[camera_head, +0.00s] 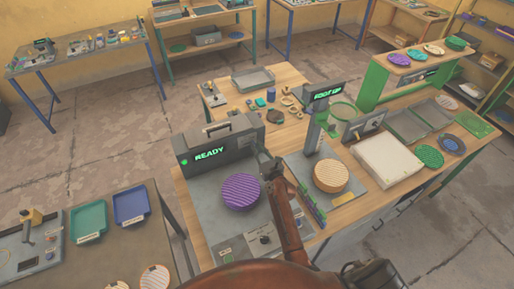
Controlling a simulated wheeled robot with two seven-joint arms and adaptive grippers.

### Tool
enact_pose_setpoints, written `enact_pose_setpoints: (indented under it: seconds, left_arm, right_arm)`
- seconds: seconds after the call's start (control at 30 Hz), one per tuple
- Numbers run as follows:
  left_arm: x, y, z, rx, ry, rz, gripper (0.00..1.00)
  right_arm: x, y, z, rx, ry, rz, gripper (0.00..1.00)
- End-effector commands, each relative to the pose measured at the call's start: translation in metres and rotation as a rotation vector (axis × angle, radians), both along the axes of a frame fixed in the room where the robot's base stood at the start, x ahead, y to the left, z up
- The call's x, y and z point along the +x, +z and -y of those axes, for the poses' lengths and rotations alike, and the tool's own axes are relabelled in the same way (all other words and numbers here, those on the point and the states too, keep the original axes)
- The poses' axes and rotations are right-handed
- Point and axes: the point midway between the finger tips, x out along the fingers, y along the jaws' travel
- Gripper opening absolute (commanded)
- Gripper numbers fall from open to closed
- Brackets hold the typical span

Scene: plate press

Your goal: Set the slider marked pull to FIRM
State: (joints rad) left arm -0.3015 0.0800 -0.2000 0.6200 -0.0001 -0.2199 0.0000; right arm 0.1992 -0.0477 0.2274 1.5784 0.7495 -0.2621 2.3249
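No slider marked pull and no FIRM mark can be read at this size. The press with the lit READY sign (209,154) stands on the middle bench, with a purple ribbed disc (240,190) on its base. A small control panel (262,239) with knobs and labels sits at the front of that base; its lettering is too small to read. My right gripper (266,162) is a small dark shape at the end of my brown arm, between this press and the neighbouring stand. Its fingers are too small and dark to tell open from shut. My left gripper is not in view.
To the right, a stand with a lit sign (327,92) carries a tan ribbed disc (331,176). A pale block (386,160) lies beyond it. A side table (112,220) at lower left holds trays and a lever panel (34,243). My arm covers part of the bench.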

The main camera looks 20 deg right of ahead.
Motion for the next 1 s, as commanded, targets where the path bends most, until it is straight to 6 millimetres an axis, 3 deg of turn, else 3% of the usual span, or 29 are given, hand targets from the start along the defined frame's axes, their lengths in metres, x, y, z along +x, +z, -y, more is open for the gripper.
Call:
enact_pose_setpoints:
  seconds: [0.17, 0.53, 1.0]
  left_arm:
    - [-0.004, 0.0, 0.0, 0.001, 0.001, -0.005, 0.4]
    - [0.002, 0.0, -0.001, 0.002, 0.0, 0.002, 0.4]
    - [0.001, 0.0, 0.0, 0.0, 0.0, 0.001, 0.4]
  right_arm:
    - [0.0, 0.001, 0.0, 0.0, -0.001, 0.001, 0.28]
    - [-0.008, 0.0, -0.001, 0.001, 0.001, 0.001, 0.28]
    - [-0.096, 0.0, 0.001, 0.002, 0.0, 0.0, 0.28]
